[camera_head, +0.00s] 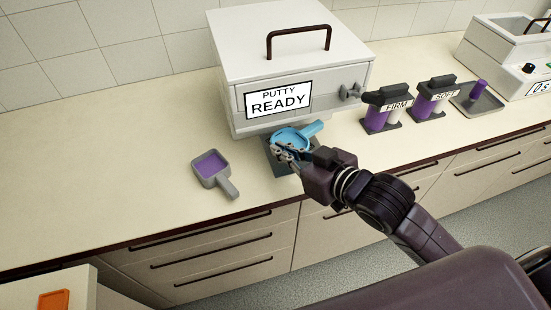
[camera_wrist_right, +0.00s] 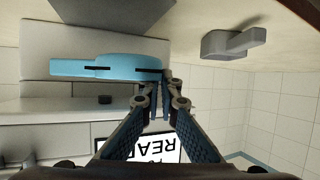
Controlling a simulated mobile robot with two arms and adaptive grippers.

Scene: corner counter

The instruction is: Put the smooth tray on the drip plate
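A blue round tray (camera_head: 291,136) with a short handle shows in front of the white press, its handle pointing right. It appears edge-on in the right wrist view (camera_wrist_right: 105,68). My right gripper (camera_head: 284,152) has its fingers close together at the tray's rim, opposite the handle; the fingertips also show in the right wrist view (camera_wrist_right: 162,98). A dark square plate (camera_head: 276,162), likely the drip plate, lies under the tray, which partly hides it. In the right wrist view a gap shows between tray and plate (camera_wrist_right: 112,10). My left gripper is not in view.
A grey square tray (camera_head: 211,166) with purple putty lies left of the plate. The white press (camera_head: 290,60), labelled PUTTY READY, stands behind. The FIRM (camera_head: 388,108) and SOFT (camera_head: 433,98) holders stand right. The counter's left part is clear.

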